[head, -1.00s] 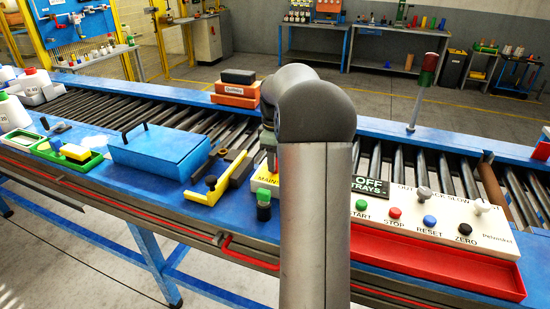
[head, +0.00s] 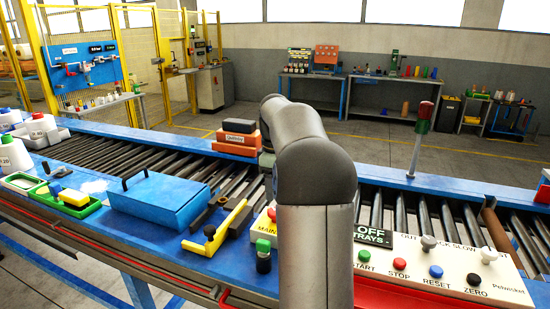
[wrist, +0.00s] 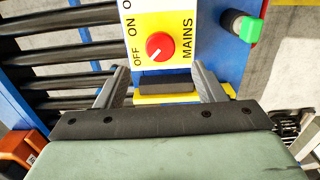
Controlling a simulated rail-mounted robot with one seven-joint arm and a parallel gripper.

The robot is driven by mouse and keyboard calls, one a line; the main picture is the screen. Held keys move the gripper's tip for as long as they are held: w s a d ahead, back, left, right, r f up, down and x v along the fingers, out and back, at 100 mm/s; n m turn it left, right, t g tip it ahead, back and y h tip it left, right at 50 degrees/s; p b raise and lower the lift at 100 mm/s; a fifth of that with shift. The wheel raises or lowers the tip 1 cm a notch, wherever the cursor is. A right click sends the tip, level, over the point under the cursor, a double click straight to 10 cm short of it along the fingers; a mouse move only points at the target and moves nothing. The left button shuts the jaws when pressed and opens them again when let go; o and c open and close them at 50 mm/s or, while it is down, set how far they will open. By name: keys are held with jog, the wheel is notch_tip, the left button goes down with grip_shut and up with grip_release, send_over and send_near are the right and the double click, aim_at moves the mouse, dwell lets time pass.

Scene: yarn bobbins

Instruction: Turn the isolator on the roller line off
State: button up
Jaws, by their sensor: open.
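The isolator (wrist: 176,18) is a yellow and white panel marked MAINS, OFF and ON. Its round red knob (wrist: 159,46) sits in the middle; I cannot tell surely which mark it points to. In the head view the isolator (head: 266,228) shows only in part beside my arm, with the red knob (head: 271,214) at its edge. My gripper (wrist: 159,70) is open in the wrist view, its fingers apart on either side below the knob, not touching it. A dark block (wrist: 165,87) shows between the fingers. My arm hides the gripper in the head view.
A green-capped black post (wrist: 248,27) stands right of the isolator; it also shows in the head view (head: 263,256). A yellow bracket (head: 215,232) and blue box (head: 160,200) lie left. Orange boxes (head: 236,148) stand behind. A button panel (head: 450,268) is right.

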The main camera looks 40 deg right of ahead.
notch_tip(320, 180, up, 10)
dwell(0.3)
jog(key=shift+a+f, duration=0.1)
jog(key=shift+f, duration=0.05)
jog(key=s+a+f+m, duration=0.1)
jog(key=s+a+f, duration=0.2)
jog(key=a, duration=0.6)
jog(key=s+a+f+m, duration=0.1)
jog(key=s+a+f, duration=0.15)
jog(key=a, duration=0.65)
jog(key=s+a+f+m, duration=0.2)
jog(key=s+a+f, duration=0.4)
jog(key=s, duration=0.3)
jog(key=s+a+f+m+t, duration=0.1)
jog(key=s+a+f+m, duration=0.1)
jog(key=s+a+f, duration=0.4)
jog(key=s+f, duration=0.3)
jog(key=shift+s+a, duration=0.2)
